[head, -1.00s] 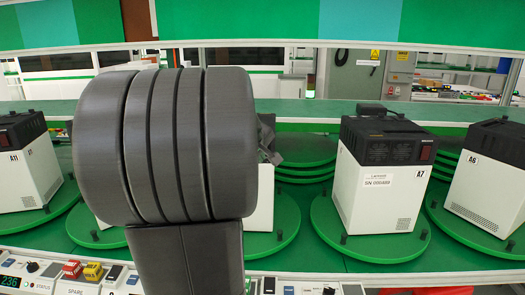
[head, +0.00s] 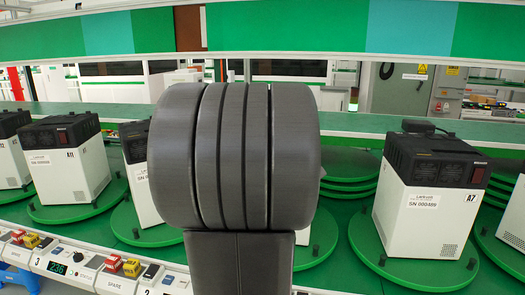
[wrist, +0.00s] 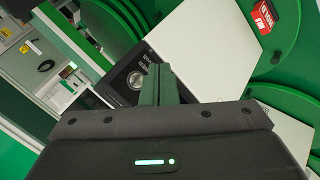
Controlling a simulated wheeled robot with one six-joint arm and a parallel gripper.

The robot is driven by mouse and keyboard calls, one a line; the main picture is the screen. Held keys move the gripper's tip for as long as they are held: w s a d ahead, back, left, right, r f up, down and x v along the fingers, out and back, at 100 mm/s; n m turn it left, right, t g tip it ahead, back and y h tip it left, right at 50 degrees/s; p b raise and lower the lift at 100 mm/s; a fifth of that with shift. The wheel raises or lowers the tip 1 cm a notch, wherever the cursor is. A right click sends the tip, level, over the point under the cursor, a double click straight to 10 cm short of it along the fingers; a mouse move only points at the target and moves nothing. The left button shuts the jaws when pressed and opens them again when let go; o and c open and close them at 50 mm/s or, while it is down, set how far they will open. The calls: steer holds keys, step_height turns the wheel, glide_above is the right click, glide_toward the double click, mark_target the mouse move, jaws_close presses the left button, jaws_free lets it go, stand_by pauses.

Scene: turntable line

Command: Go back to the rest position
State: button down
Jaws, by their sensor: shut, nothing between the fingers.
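My gripper (wrist: 158,86) shows in the wrist view with its two dark green fingers together and nothing between them. Beyond the fingertips is the black top of a white device (wrist: 205,50), with a round metal part (wrist: 135,80) beside the fingers. I cannot tell whether the fingers touch it. In the head view my own dark grey arm fills the middle and hides my gripper and part of the device behind it.
White devices with black tops stand on green turntables: A7 (head: 428,205) at right, A11 (head: 68,165) at left. A green shelf (head: 390,125) runs behind. A front ledge carries red and yellow switches (head: 133,267). A red item (wrist: 262,15) shows in the wrist view.

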steer(key=s, duration=0.2)
steer(key=s+a+b, duration=0.1)
steer(key=s, duration=0.1)
steer(key=shift+s+a, duration=0.15)
steer(key=shift+s, duration=0.15)
steer(key=shift+w, duration=0.1)
